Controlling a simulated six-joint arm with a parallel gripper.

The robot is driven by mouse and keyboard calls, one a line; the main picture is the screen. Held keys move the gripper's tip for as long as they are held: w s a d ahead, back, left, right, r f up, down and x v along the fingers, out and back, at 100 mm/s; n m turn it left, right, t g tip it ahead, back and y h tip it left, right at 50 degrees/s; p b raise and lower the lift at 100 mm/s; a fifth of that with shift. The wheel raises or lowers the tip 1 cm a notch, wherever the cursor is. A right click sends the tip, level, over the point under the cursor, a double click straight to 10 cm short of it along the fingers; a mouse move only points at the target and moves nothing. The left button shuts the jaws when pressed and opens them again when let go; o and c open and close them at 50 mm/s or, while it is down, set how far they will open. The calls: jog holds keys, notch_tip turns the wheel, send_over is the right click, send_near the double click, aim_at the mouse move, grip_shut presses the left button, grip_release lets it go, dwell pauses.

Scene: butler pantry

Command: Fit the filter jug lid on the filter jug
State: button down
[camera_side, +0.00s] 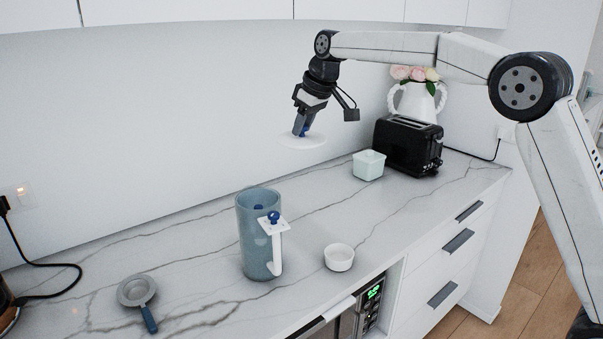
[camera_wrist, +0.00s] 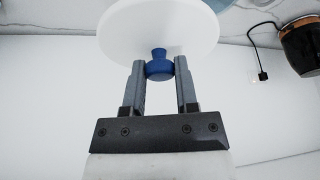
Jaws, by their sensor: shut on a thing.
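The filter jug lid is a white disc with a blue knob; it shows in the side view (camera_side: 302,141) and in the wrist view (camera_wrist: 150,25). My gripper (camera_side: 303,128) is shut on the lid's blue knob, with one finger on each side of it in the wrist view (camera_wrist: 160,70). It holds the lid in the air above the counter, to the upper right of the jug in the side view. The filter jug (camera_side: 256,240) is a tall blue-grey cylinder standing upright, with a white handle and blue parts near its top. Its top is uncovered.
A white bowl (camera_side: 339,257) is right of the jug. A strainer (camera_side: 137,291) lies to the left. Marble counter (camera_side: 200,240) between is clear.

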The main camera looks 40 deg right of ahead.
jog(key=w+a+f+n+y, duration=0.1)
jog(key=a+f, duration=0.4)
jog(key=a, duration=0.5)
jog(key=shift+w+f+n, duration=0.35)
jog(key=shift+w+n, duration=0.55)
jog(key=shift+w, duration=0.4)
jog(key=shift+f, duration=0.2)
jog(key=shift+f, duration=2.2)
jog(key=shift+f, duration=0.85)
dwell(0.7)
jog(key=shift+c, duration=1.5)
grip_release()
jog(key=shift+o, duration=0.3)
